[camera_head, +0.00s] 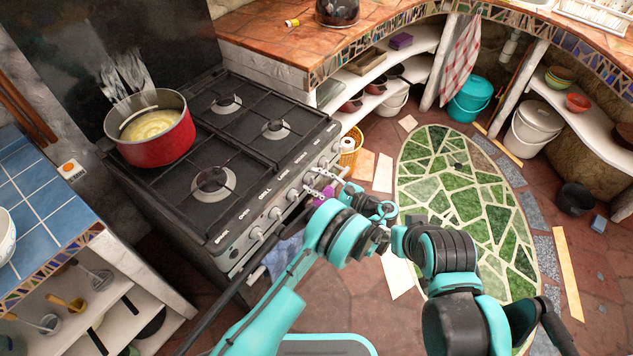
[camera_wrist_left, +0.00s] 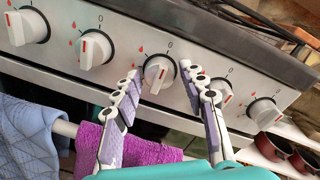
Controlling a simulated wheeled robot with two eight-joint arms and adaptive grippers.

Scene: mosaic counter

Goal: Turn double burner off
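The stove (camera_head: 245,160) has a front panel with a row of round white knobs and labels too small to read surely. In the left wrist view, one knob (camera_wrist_left: 158,73) with a tilted red mark sits between the two fingertips of my left gripper (camera_wrist_left: 159,76). The fingers are open, one on each side of it; I cannot tell whether they touch it. In the head view, my left gripper (camera_head: 323,184) is at the right part of the panel. I see no flame on the double burner. My right gripper does not show.
A red pot (camera_head: 155,140) with yellowish food stands on the stove's back-left burner. A purple towel (camera_wrist_left: 140,151) and a blue towel (camera_wrist_left: 30,138) hang on the rail below the knobs. Other knobs (camera_wrist_left: 95,48) flank the fingers closely.

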